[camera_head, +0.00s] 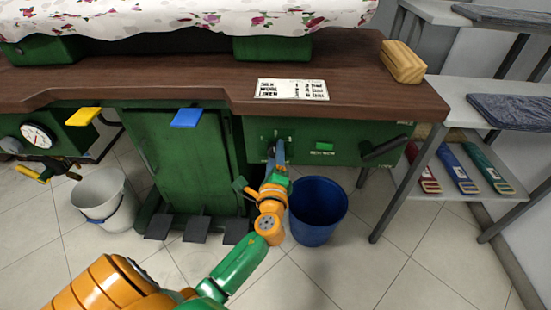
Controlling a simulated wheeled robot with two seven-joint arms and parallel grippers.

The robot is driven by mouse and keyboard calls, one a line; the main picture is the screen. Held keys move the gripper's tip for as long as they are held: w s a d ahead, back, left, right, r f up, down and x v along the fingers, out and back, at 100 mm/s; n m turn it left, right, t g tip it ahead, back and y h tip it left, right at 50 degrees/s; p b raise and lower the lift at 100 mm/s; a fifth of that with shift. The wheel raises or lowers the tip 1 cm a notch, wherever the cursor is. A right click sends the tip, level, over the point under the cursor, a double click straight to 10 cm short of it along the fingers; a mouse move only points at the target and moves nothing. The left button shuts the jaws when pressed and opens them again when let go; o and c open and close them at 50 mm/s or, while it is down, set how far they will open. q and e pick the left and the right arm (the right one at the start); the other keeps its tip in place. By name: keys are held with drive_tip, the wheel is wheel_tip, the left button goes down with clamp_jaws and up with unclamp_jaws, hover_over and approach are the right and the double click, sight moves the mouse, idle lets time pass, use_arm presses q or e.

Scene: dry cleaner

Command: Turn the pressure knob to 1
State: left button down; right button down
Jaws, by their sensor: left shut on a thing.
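The green machine panel (345,137) sits under the front of the brown wooden top. My left gripper (277,150) reaches up to the left part of this panel from below, its grey fingers shut at the pressure knob. The gripper covers the knob, so its pointer and the number it points to are hidden. A small bright green label (324,146) is on the panel right of the gripper; its text is too small to read. My right gripper is not in view.
A dark lever (385,147) sticks out at the panel's right end. A blue bucket (318,215) stands below, close to my left arm. A white card (291,89) and a wooden block (402,61) lie on the top. A grey shelf (455,110) stands to the right.

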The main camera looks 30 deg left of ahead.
use_arm(q)
drive_tip(key=shift+n+b, duration=1.95)
drive_tip(key=shift+n, duration=3.55)
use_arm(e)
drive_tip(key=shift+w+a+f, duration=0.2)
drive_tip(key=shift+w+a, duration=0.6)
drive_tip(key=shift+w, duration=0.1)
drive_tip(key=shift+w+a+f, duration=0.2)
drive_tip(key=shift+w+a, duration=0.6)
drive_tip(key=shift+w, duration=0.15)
use_arm(q)
drive_tip(key=shift+c, duration=1.4)
unclamp_jaws()
